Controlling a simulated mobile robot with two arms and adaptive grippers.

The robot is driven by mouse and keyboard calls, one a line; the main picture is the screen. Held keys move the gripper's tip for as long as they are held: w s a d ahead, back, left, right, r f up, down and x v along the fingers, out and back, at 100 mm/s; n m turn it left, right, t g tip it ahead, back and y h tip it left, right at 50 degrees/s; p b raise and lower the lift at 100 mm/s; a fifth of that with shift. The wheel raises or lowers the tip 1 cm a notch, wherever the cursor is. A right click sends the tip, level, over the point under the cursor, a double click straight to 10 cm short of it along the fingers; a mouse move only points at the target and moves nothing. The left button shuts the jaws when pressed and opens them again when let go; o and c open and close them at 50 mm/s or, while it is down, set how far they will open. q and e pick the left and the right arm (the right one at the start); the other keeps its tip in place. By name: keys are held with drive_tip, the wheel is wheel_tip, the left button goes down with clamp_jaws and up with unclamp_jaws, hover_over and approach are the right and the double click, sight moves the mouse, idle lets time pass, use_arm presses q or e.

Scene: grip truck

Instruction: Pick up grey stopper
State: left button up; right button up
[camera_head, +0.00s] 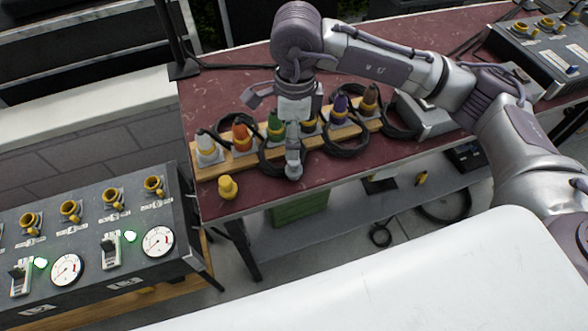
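My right gripper (286,128) reaches in from the right and points down over the middle of the rack. It is to the right of the grey stopper and apart from it. Its fingers look spread, and I see nothing held between them. The gripper partly hides the middle of the rack. My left gripper is not in view.
Orange (242,138), green (275,124), purple (341,106) and brown (370,99) stoppers share the rack, with black cables looped around it. A yellow plug (228,187) stands near the table's front edge. A gauge panel (100,235) is at lower left.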

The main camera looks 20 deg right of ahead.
sight(294, 169)
drive_tip(key=shift+h, duration=0.3)
drive_tip(key=f, duration=0.2)
drive_tip(key=f+p, duration=0.1)
drive_tip(key=f, duration=0.2)
drive_tip(key=d+f, duration=0.1)
drive_tip(key=f, duration=0.2)
drive_tip(key=shift+w+p, duration=0.2)
drive_tip(key=shift+p, duration=0.15)
drive_tip(key=f+p, duration=0.1)
drive_tip(key=f, duration=0.1)
drive_tip(key=f+p, duration=0.1)
drive_tip(key=f, duration=0.2)
drive_tip(key=shift+w+a, duration=0.15)
drive_tip(key=shift+w, duration=0.05)
drive_tip(key=shift+f, duration=0.3)
drive_tip(key=shift+c, duration=0.4)
drive_tip(key=c, duration=1.2)
drive_tip(key=shift+r, duration=0.15)
